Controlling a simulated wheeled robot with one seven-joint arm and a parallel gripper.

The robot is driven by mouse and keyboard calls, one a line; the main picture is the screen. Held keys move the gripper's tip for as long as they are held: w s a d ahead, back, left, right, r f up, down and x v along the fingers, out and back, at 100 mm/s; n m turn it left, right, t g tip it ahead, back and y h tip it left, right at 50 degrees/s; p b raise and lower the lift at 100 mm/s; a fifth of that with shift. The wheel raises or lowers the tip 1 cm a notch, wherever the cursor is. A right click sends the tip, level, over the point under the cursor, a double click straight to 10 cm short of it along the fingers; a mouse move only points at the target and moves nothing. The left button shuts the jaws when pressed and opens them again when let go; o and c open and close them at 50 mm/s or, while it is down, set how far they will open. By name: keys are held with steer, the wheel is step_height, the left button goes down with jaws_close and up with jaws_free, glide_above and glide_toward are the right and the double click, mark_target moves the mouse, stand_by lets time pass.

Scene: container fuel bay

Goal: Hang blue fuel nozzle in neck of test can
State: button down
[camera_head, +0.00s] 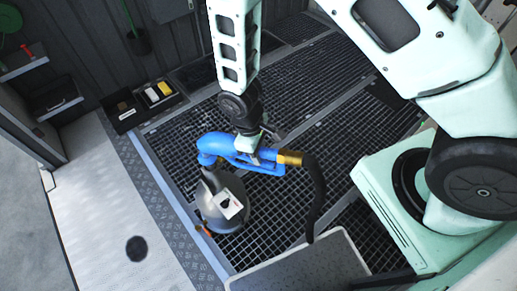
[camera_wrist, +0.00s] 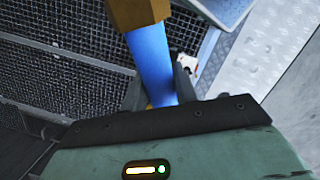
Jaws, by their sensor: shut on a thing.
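The blue fuel nozzle (camera_head: 230,147) has a brass collar and a black hose hanging from its right end. My gripper (camera_head: 252,158) is shut on the nozzle's body; in the wrist view the blue nozzle (camera_wrist: 153,58) runs between the fingers (camera_wrist: 160,92). The grey test can (camera_head: 212,208), with a white label, stands on the grating below the nozzle's left end. The nozzle's spout end points down over the top of the can. I cannot tell whether the spout is inside the neck, as the nozzle covers that spot.
A black tray (camera_head: 142,106) with a yellow and a white item lies at the back left. A grey-topped platform (camera_head: 305,265) with a light rim is at the front. The hose (camera_head: 316,195) hangs between can and platform. Open grating (camera_head: 335,90) lies behind.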

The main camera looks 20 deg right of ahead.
steer(key=shift+f, duration=0.1)
steer(key=shift+f+b, duration=1.55)
steer(key=shift+f, duration=0.7)
steer(key=c, duration=1)
jaws_free()
steer(key=r, duration=0.5)
steer(key=w+a+r+p, duration=0.1)
steer(key=r, duration=0.5)
steer(key=w+a+r, duration=0.1)
steer(key=r, duration=0.5)
steer(key=shift+w+a+r, duration=0.15)
steer(key=shift+w+a, duration=0.05)
steer(key=shift+a, duration=0.05)
